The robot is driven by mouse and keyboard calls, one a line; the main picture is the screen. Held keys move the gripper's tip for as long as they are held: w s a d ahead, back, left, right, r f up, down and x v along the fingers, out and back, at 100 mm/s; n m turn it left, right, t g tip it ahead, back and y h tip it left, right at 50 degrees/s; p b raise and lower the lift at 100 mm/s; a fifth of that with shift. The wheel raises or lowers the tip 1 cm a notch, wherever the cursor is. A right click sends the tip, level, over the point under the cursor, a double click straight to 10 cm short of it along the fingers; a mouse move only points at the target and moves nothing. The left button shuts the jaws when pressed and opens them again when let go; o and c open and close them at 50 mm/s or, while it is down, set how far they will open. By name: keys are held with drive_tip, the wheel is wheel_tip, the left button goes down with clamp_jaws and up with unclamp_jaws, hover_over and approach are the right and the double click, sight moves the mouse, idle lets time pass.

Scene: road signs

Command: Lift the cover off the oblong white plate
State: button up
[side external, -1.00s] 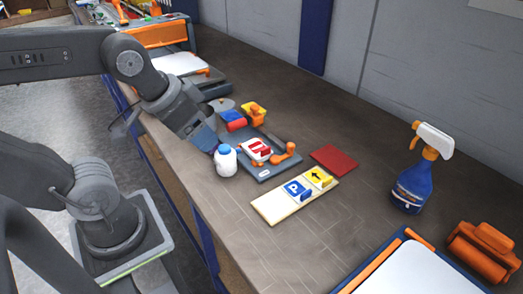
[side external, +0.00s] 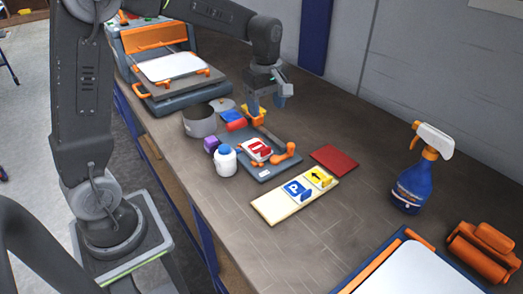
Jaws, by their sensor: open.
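An oblong cream-white plate (side external: 268,209) lies flat on the bench, right of centre. On it sit a blue piece with a white P (side external: 297,190) and a yellow piece with a black arrow (side external: 318,178), each with a small upright tab of its own colour. I cannot tell which piece is the cover. My gripper (side external: 266,104) is open, pointing down near a yellow block with orange (side external: 252,114), behind and to the left of the plate. I cannot tell whether it touches that block.
Near the plate are a grey board (side external: 268,170) with a red-and-white sign, a white bottle (side external: 225,162), a purple cube (side external: 211,144), a grey round pot (side external: 199,121) and a red flat square (side external: 334,159). A spray bottle (side external: 411,185) stands right.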

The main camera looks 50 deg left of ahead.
hover_over(265, 149)
drive_tip(key=shift+n, duration=0.3)
drive_tip(key=f, duration=0.9)
drive_tip(key=shift+w+a, duration=0.15)
drive_tip(key=shift+w, duration=0.2)
drive_tip(key=shift+s+f, duration=0.2)
drive_tip(key=shift+f, duration=2.55)
drive_tip(key=c, duration=0.7)
drive_tip(key=shift+r, duration=0.15)
